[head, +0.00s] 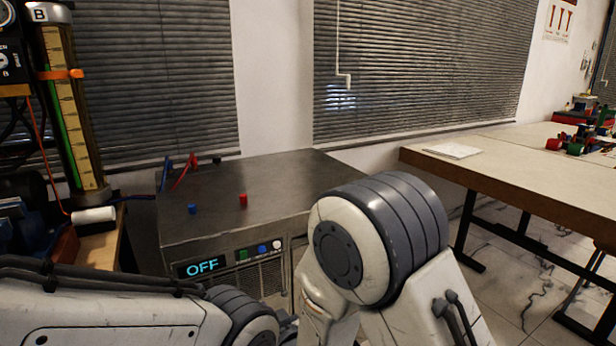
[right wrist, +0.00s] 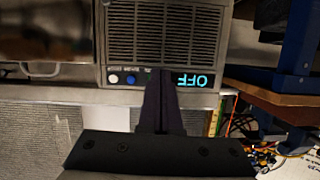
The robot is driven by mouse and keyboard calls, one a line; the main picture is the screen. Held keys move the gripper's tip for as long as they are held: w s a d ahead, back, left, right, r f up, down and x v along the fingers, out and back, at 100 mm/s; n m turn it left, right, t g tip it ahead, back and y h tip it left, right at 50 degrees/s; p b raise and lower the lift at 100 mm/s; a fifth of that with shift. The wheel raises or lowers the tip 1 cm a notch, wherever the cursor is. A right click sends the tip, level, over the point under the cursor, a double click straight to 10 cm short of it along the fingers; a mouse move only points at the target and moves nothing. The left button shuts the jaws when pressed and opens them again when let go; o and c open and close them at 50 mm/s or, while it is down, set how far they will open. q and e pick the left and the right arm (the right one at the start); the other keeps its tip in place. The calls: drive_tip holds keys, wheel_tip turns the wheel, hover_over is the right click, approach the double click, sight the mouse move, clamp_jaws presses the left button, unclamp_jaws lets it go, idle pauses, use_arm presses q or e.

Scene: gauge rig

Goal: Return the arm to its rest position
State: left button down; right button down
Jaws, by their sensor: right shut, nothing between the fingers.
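In the head view my right arm (head: 372,240) rises bent in front of the grey metal box (head: 290,172), and its gripper is hidden. In the right wrist view my right gripper (right wrist: 161,76) is shut and empty, its dark fingers together. Behind the fingertips is the front of the box, upside down, with a lit display reading OFF (right wrist: 192,80). I cannot tell the gap between fingertips and box. My left arm (head: 110,310) lies low across the lower left of the head view. Its gripper does not show.
The box top carries a blue terminal (head: 192,208), a red terminal (head: 243,200) and red and blue leads. A gauge column (head: 70,110) with a green strip and orange clamp stands at left. A wooden table (head: 520,173) with a paper stands at right, with open floor below it.

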drive_tip(key=s+d+r+n+g+h, duration=0.15)
drive_tip(key=s+d+g, duration=0.3)
drive_tip(key=s, duration=0.45)
drive_tip(key=s+d+r+g+h, duration=0.25)
drive_tip(key=s+d+g, duration=0.2)
drive_tip(key=s, duration=0.45)
drive_tip(key=s+d+r+g+h, duration=0.1)
drive_tip(key=s+d+g+h, duration=0.15)
drive_tip(key=s+d, duration=0.5)
wheel_tip(320, 180, up, 24)
drive_tip(key=s+a+p, duration=0.1)
drive_tip(key=a+p, duration=0.1)
drive_tip(key=p, duration=2.2)
drive_tip(key=shift+s+f+g, duration=0.15)
drive_tip(key=shift+f+g, duration=0.05)
drive_tip(key=shift+g, duration=0.25)
